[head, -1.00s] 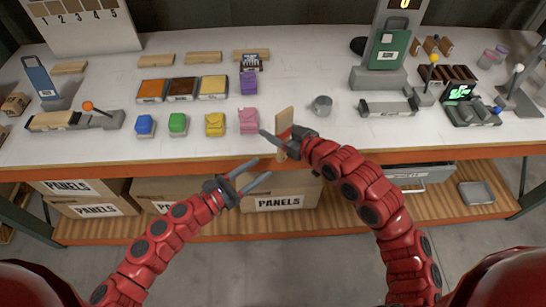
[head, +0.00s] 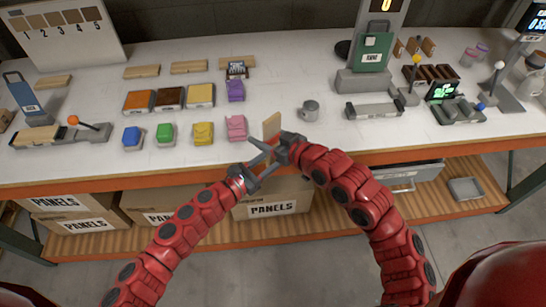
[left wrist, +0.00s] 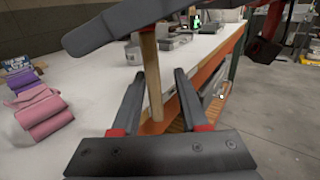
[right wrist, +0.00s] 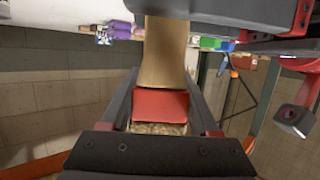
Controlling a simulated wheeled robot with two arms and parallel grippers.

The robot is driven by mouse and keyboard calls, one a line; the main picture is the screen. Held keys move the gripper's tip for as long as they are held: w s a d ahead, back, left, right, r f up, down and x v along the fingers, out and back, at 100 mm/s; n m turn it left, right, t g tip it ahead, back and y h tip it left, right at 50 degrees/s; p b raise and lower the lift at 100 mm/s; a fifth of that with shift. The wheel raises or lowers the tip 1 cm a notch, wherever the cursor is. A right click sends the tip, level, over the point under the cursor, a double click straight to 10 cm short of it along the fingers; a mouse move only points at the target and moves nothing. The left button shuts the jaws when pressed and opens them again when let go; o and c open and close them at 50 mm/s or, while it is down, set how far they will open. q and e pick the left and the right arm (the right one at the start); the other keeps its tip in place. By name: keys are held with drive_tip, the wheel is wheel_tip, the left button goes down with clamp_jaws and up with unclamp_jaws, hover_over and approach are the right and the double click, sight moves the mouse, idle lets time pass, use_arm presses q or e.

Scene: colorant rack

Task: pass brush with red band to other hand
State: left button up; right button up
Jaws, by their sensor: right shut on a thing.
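The brush with the red band (head: 271,126) is held upright at the table's front edge by my right gripper (head: 277,146). In the right wrist view, the brush (right wrist: 161,104) has its red band and pale bristles between the fingers, with the wooden handle running away from the palm. My left gripper (head: 262,161) is open just below and left of the right one. In the left wrist view, the wooden handle (left wrist: 151,75) stands between the spread left fingers, with a gap on each side. A dark right gripper finger crosses the top there.
A grey mug (head: 310,110) stands behind the grippers. A pink pouch (head: 236,128) and several coloured containers stand to the left. The orange table edge (head: 420,153) runs below the grippers, with a PANELS box (head: 272,208) on the lower shelf.

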use_arm(q)
drive_tip(key=shift+d, duration=0.1)
clamp_jaws()
use_arm(e)
drive_tip(key=o, duration=1.5)
drive_tip(key=shift+c, duration=0.2)
